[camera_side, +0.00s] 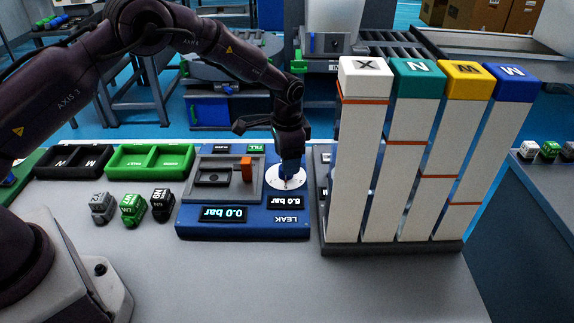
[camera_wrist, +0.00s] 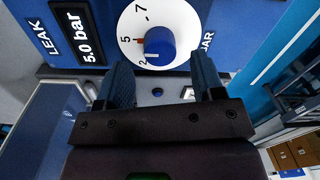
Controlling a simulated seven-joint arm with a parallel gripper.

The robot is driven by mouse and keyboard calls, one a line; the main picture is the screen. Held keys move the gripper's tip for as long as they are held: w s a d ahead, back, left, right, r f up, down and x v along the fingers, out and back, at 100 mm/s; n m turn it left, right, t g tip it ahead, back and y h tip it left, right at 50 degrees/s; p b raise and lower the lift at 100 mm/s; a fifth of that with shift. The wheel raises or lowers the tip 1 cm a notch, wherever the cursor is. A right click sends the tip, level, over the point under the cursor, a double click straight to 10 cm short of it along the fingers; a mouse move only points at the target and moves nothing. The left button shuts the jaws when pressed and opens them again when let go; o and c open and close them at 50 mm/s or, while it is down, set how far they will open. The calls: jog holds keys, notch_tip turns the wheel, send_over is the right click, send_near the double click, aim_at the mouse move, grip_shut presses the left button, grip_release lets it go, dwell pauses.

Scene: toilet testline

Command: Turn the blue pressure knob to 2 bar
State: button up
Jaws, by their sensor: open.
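The blue pressure knob (camera_wrist: 160,42) sits on a round white dial (camera_wrist: 127,24) marked 2, 5 and 7 in the wrist view. A small red mark lies by the 5; the knob's exact pointing is hard to tell. The display (camera_wrist: 84,36) beside it reads 5.0 bar. My gripper (camera_wrist: 160,62) is open, with one finger on each side, just below the knob in the picture; contact is not visible. In the side view my gripper (camera_side: 290,165) points down over the white dial (camera_side: 274,181) and hides most of the knob.
The blue test panel (camera_side: 250,229) also has a 0.0 bar display (camera_side: 221,214) and an orange block (camera_side: 246,168). Tall lettered columns (camera_side: 358,170) stand close on the right. Several small blocks (camera_side: 131,207) and black and green trays (camera_side: 150,159) lie left. The front table is clear.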

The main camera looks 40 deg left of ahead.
jog(key=shift+f, duration=1.45)
jog(key=shift+c, duration=0.4)
jog(key=c, duration=0.8)
jog(key=shift+c, duration=0.2)
jog(key=shift+n, duration=0.3)
jog(key=n, duration=0.5)
jog(key=shift+a+n, duration=0.1)
jog(key=shift+n, duration=0.2)
jog(key=n, duration=0.5)
jog(key=shift+r+n, duration=0.1)
jog(key=shift+n, duration=0.2)
jog(key=shift+a, duration=0.1)
